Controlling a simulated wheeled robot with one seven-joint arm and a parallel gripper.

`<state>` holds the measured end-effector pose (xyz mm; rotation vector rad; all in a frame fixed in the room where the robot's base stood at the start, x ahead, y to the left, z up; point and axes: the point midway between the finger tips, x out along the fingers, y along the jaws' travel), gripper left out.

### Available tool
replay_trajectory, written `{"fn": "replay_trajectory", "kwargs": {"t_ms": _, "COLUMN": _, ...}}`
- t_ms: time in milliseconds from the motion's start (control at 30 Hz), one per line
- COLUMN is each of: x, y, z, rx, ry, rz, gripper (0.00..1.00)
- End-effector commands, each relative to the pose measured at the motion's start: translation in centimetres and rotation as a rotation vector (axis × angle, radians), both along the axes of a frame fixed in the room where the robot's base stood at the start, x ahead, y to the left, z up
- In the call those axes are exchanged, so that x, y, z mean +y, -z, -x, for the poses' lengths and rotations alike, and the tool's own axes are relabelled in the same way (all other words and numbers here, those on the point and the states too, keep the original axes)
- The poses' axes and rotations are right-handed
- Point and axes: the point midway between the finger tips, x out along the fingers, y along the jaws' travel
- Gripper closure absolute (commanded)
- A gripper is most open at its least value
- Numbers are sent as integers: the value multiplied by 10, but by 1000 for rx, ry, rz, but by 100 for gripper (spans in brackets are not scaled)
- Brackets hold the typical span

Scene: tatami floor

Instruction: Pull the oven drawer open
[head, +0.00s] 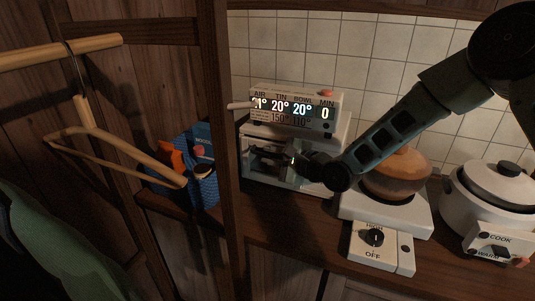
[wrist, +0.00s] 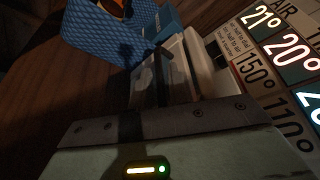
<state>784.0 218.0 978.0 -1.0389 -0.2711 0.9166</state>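The white oven (head: 336,133) stands on the wooden counter in the head view, with a lit display on its upper front. Its lower part is partly hidden behind my gripper (head: 268,155), which is at the oven's front left. In the wrist view a white part of the oven (wrist: 199,58) lies just beyond the dark fingers of my gripper (wrist: 158,80). I cannot make out the drawer's edge or handle clearly, nor whether the fingers touch it. The fingers are dark and shadowed, and the gap between them is unclear.
A wooden post (head: 222,150) stands left of the oven. Beyond it are a blue patterned bag (head: 203,185) and a wooden hanger (head: 120,150). A brown pot (head: 397,178) on a white burner (head: 400,218) and a white cooker (head: 490,205) stand to the right.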

Motion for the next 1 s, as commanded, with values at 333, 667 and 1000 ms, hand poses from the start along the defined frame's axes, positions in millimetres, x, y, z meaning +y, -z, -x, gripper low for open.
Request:
{"fn": "replay_trajectory", "kwargs": {"t_ms": 333, "x": 11, "y": 3, "z": -9, "rx": 1, "ry": 1, "rz": 0, "gripper": 82}}
{"fn": "replay_trajectory", "kwargs": {"t_ms": 667, "x": 11, "y": 3, "z": -9, "rx": 0, "ry": 1, "rz": 1, "gripper": 100}}
{"fn": "replay_trajectory", "kwargs": {"t_ms": 1000, "x": 31, "y": 5, "z": 44, "rx": 5, "ry": -4, "rz": -3, "gripper": 100}}
